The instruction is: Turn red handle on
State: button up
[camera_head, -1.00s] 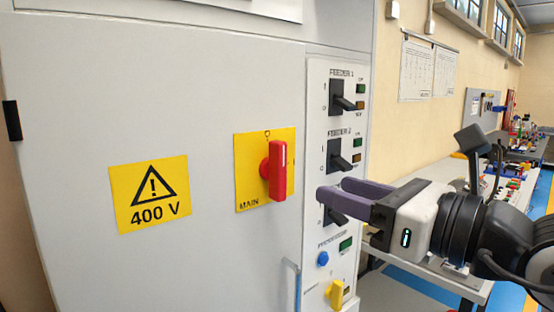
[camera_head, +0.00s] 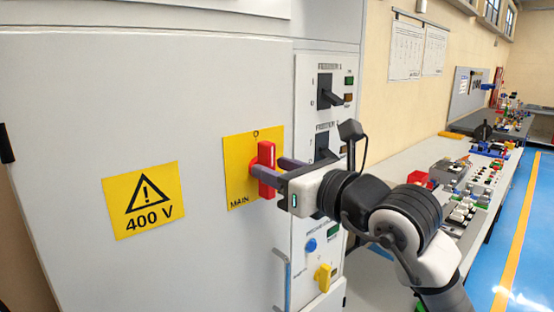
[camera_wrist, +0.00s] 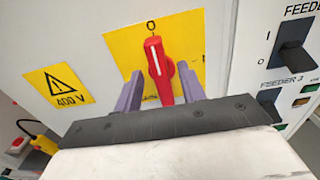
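The red handle (camera_head: 265,170) sits on a yellow plate (camera_head: 238,182) marked MAIN on the grey cabinet door. It stands about upright, its white line pointing towards the O mark at the top; it also shows in the wrist view (camera_wrist: 158,70). My gripper (camera_head: 270,170) is at the handle from the right. In the wrist view its two purple fingers (camera_wrist: 160,88) are apart, one on each side of the handle. A gap shows on the left side; contact on the right side is unclear. The far finger is partly hidden behind the handle in the head view.
A 400 V warning sign (camera_head: 143,200) is left of the handle. A panel of black feeder switches (camera_head: 328,92), a blue button (camera_head: 310,245) and a yellow knob (camera_head: 323,278) is to the right. A blue door handle (camera_head: 287,285) is below. A workbench (camera_head: 385,285) stands further right.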

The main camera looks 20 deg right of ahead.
jog(key=shift+w, duration=0.25)
grip_shut()
